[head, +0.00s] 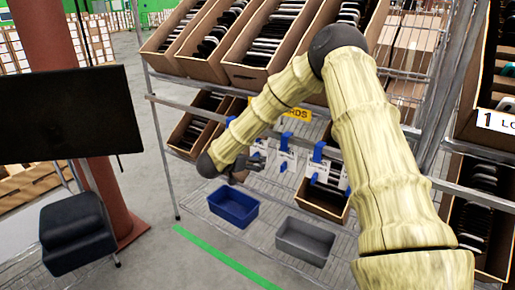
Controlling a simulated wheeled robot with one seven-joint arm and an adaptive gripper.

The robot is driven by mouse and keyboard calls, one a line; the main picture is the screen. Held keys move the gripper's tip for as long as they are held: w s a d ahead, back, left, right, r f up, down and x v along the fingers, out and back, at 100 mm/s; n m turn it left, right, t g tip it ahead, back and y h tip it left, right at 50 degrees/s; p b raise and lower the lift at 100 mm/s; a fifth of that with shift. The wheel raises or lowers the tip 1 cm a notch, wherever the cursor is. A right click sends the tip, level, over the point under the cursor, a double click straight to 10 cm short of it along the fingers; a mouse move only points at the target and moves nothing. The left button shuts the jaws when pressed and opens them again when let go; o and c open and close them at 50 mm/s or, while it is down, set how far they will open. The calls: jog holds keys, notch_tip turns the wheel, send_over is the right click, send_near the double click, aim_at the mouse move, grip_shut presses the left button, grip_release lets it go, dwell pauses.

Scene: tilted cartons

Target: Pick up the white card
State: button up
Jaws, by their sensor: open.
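White cards with blue tops hang in a row at the front of the middle shelf, one white card (287,160) nearest my gripper and another white card (318,171) further right. They are small, and their print cannot be read. My gripper (262,159) is open at the end of my arm, just left of the nearest card. I cannot tell whether it touches that card. My arm hides part of the shelf behind it.
A blue bin (234,207) and a grey bin (305,241) stand on the lower wire shelf. Tilted cartons (262,42) of dark items fill the upper rack. A carton (322,205) sits below the cards. A dark monitor (66,113) stands at left.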

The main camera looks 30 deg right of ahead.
aim_at(255, 154)
jog(key=x, duration=0.5)
jog(key=shift+w+d+r, duration=0.3)
jog(key=shift+w+d, duration=0.05)
jog(key=shift+c, duration=0.4)
jog(key=c, duration=1)
